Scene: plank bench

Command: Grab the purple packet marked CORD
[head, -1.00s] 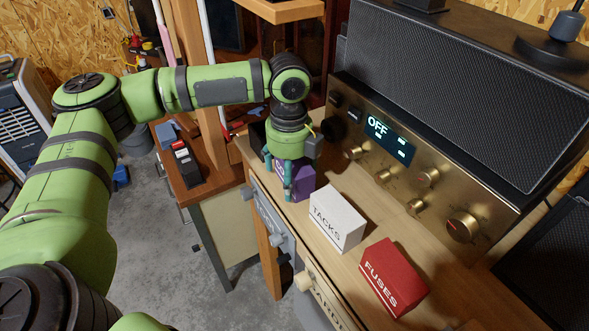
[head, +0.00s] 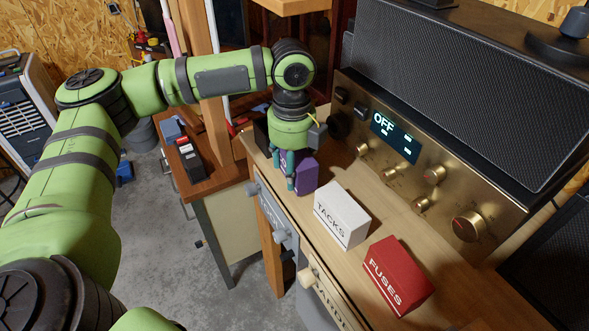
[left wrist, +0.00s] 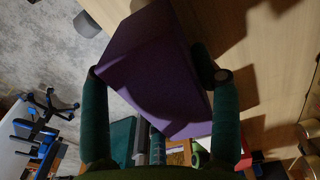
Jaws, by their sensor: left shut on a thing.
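The purple packet (head: 308,176) stands on the wooden bench in the head view, near its left end, partly hidden by my left gripper. My left gripper (head: 291,186) points down over it, with its teal fingers around the packet. In the left wrist view the packet (left wrist: 155,75) fills the middle, with a finger of the left gripper (left wrist: 155,78) against each side. The gripper is shut on it. No lettering shows on the packet's visible faces. My right gripper is not in view.
A white TACKS box (head: 342,215) stands to the right of the purple packet, and a red FUSES box (head: 399,275) farther right. A large amplifier (head: 420,160) with an OFF display backs the bench. A dark box (head: 262,136) stands behind the gripper.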

